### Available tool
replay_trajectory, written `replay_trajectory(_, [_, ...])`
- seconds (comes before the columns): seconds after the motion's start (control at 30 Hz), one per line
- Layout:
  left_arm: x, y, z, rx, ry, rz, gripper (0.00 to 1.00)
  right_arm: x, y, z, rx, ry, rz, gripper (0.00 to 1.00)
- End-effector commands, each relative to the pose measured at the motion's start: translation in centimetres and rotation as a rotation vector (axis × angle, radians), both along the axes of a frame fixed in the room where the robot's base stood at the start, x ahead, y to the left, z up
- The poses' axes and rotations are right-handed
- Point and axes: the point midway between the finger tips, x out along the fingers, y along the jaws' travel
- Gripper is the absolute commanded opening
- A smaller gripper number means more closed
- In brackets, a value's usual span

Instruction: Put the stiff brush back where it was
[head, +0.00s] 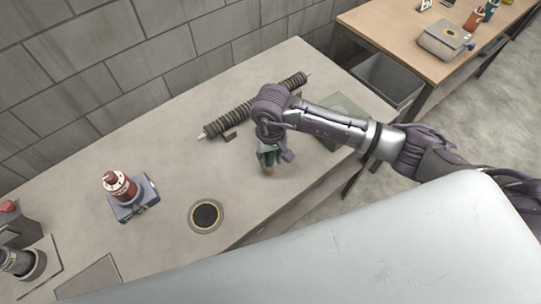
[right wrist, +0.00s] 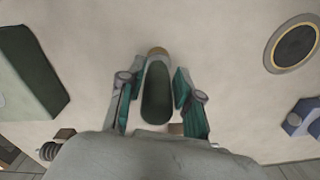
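The stiff brush (right wrist: 157,92) shows in the right wrist view as a long dark green body with a tan end. It lies between the two teal fingers of my right gripper (right wrist: 157,80). Narrow pale gaps show on both sides, so the fingers look open around it and not pressed on it. In the head view my right gripper (head: 268,157) is low over the worktable (head: 175,165), with a small tan bit at its tips; most of the brush is hidden there. I cannot tell whether the brush touches the tabletop. My left gripper is not in view.
A dark spiral brush on a rod (head: 250,105) lies behind my gripper. A green pad (head: 345,112) is to its right, partly under my arm. A round dark-centred disc (head: 206,216) and a red bottle on a blue stand (head: 122,190) are to the left. A grey bin (head: 388,82) stands beyond the table.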

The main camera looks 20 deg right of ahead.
Motion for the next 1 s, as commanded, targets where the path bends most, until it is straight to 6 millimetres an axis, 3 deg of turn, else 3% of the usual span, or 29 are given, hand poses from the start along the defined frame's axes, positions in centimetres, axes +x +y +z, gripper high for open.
replay_trajectory(0.1, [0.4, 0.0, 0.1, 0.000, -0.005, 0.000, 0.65, 0.0, 0.0, 0.0, 0.000, 0.000, 0.000, 0.53])
replay_trajectory(0.47, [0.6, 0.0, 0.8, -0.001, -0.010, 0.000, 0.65, 0.0, 0.0, 0.7, 0.001, 0.001, 0.000, 0.53])
replay_trajectory(0.53, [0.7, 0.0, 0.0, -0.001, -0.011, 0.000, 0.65, 0.2, 0.0, 1.1, 0.002, -0.005, 0.000, 0.53])
replay_trajectory(1.0, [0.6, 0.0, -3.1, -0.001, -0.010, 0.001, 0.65, 0.1, 0.0, 10.4, 0.001, -0.004, 0.000, 0.53])
